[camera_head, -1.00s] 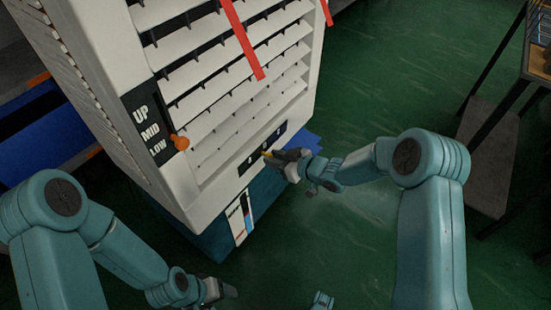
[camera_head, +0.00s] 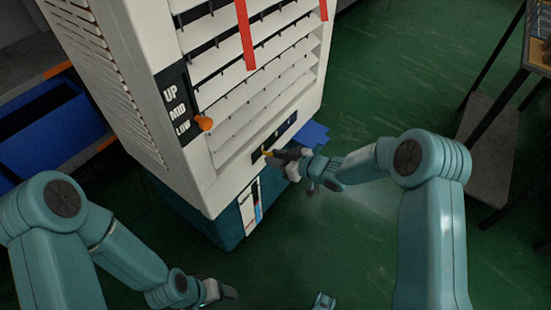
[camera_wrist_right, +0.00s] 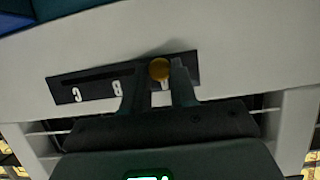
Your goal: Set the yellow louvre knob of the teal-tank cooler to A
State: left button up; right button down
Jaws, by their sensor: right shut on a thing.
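The cooler (camera_head: 215,165) is a tall white cabinet on a teal tank (camera_head: 228,232). The yellow louvre knob (camera_head: 267,153) sits in a dark slotted plate low on its louvred front. My right gripper (camera_head: 271,154) is shut on this knob. In the right wrist view the knob (camera_wrist_right: 159,70) is between the two fingers (camera_wrist_right: 158,85), near the right end of the plate (camera_wrist_right: 95,85). C and B are readable to its left; a letter at the knob is mostly hidden. My left gripper (camera_head: 225,292) hangs low, apart from the cooler; its jaws are unclear.
An orange slider knob (camera_head: 204,123) sits by LOW on the UP/MID/LOW panel. Red ribbons (camera_head: 245,35) hang over the louvres. A blue bin (camera_head: 50,130) stands on a shelf at left, and a dark-legged table (camera_head: 500,125) at right.

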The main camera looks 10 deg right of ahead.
jog(key=shift+s+a+f, duration=0.15)
jog(key=shift+s+a, duration=0.1)
jog(key=shift+a, duration=0.05)
jog(key=c, duration=0.9)
grip_release()
jog(key=shift+w+d, duration=0.1)
jog(key=p+v, duration=0.3)
jog(key=v, duration=1.3)
jog(key=shift+d+p, duration=0.15)
jog(key=shift+p, duration=0.25)
